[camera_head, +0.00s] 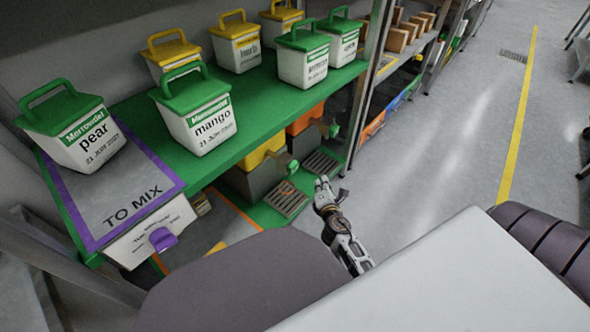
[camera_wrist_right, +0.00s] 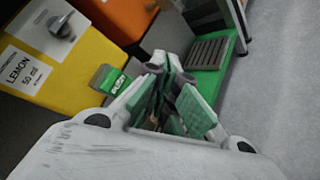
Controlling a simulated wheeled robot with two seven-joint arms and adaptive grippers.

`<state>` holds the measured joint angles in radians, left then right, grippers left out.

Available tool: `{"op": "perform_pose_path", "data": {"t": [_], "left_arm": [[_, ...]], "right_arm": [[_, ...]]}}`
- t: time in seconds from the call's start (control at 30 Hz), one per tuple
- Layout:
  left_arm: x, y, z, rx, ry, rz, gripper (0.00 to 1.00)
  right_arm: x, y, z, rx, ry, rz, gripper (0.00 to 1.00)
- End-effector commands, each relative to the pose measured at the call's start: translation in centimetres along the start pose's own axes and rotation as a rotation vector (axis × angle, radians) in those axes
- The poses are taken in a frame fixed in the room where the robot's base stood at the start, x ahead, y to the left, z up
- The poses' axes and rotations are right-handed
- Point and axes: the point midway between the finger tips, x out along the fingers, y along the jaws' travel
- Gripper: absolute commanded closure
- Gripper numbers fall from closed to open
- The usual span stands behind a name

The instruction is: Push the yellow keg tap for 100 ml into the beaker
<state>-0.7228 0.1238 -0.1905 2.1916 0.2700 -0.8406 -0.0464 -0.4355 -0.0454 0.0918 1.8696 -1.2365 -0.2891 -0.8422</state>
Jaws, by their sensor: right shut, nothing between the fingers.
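The yellow keg (camera_head: 258,154) stands on the lower shelf level. In the right wrist view the yellow keg (camera_wrist_right: 75,65) fills the left and carries a "LEMON 50 ml" label and a grey knob (camera_wrist_right: 60,27). Its green tap, marked "PUSH" (camera_wrist_right: 110,79), sticks out from its front; it also shows in the head view (camera_head: 291,168). My right gripper (camera_head: 322,184) is shut and empty, in front of the keg and a little right of the tap. Its fingertips (camera_wrist_right: 170,66) appear just right of the tap, apparently apart from it. I cannot make out a beaker clearly. My left gripper is out of view.
An orange keg (camera_head: 304,122) stands beyond the yellow one. Slotted drip trays lie before the kegs, one near (camera_head: 287,201) and one farther (camera_head: 321,163). The green shelf (camera_head: 262,118) above holds several lidded tubs. The floor to the right is open.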

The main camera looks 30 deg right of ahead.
Motion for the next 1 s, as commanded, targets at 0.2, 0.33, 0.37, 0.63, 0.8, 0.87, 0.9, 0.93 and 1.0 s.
{"op": "perform_pose_path", "data": {"t": [0.2,0.33,0.37,0.63,0.8,0.87,0.9,0.93,1.0], "left_arm": [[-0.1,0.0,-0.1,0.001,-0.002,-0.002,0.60],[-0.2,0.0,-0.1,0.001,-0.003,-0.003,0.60],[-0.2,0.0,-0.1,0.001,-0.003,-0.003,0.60],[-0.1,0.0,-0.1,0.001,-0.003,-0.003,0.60],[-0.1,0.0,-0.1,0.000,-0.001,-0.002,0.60],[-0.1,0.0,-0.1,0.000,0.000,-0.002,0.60],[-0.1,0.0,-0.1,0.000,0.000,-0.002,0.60],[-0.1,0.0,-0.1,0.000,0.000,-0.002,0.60],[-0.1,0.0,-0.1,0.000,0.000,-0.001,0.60]], "right_arm": [[1.2,1.0,-0.9,0.000,0.001,0.002,1.00],[2.0,1.6,-1.5,0.001,0.001,0.002,1.00],[2.2,1.7,-1.6,0.001,0.000,0.001,1.00],[3.9,2.9,-2.9,0.000,0.001,0.001,1.00],[4.8,3.5,-3.6,0.000,0.001,0.000,1.00],[5.0,3.7,-3.7,0.000,0.001,0.000,1.00],[5.2,3.8,-3.8,0.000,0.001,0.000,1.00],[5.3,3.9,-3.9,0.000,0.001,0.000,1.00],[5.4,4.0,-4.0,0.000,0.001,0.000,1.00]]}}
